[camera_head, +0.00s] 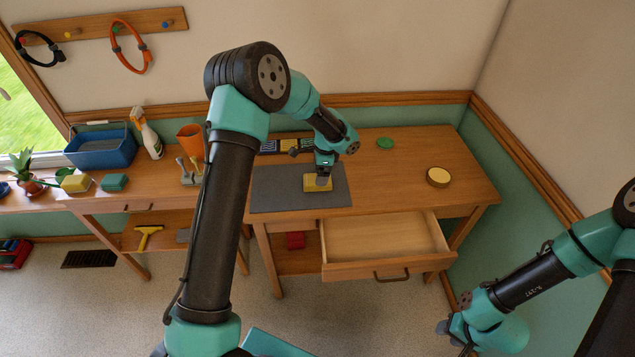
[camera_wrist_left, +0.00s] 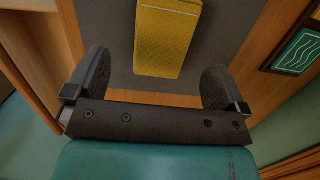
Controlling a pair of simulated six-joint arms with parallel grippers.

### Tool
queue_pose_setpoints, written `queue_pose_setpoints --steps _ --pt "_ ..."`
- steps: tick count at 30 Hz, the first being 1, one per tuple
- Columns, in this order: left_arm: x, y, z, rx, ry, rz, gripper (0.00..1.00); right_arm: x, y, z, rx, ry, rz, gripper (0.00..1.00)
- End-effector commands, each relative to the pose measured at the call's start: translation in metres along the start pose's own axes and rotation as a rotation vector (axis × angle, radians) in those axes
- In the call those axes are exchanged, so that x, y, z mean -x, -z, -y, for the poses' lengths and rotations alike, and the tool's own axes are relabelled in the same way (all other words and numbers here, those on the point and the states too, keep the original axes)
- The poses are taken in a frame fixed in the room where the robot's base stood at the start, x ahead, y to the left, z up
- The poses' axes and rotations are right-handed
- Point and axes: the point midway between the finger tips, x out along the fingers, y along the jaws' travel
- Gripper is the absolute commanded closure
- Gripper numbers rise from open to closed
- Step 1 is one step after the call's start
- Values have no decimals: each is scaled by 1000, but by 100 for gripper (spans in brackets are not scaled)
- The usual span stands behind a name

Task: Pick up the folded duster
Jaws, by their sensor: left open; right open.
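The folded duster (camera_head: 312,187) is a yellow block-like bundle lying on a grey mat (camera_head: 270,190) on the wooden desk. My right gripper (camera_head: 452,331) is open and empty, low at the right, away from the desk.
An open, empty drawer (camera_head: 375,238) juts out below the desk top. A round yellow-topped tin (camera_head: 438,177) and a green disc (camera_head: 385,143) sit to the right. A spray bottle (camera_head: 146,134), an orange cup (camera_head: 190,139) and a blue caddy (camera_head: 101,151) stand left.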

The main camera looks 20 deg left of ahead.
Motion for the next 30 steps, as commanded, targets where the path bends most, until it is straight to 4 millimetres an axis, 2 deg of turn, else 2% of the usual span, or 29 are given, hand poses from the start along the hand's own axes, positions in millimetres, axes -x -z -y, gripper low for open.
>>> queue_pose_setpoints --steps 13,29,30 --pt "-49 -2 2 -1 -2 1 0 0 0 0 0 0 0 57" --pt "-51 -1 2 0 0 0 0 0 0 0 0 0 0 57" --pt "-51 -1 2 0 0 0 3 0 0 0 0 0 0 57"
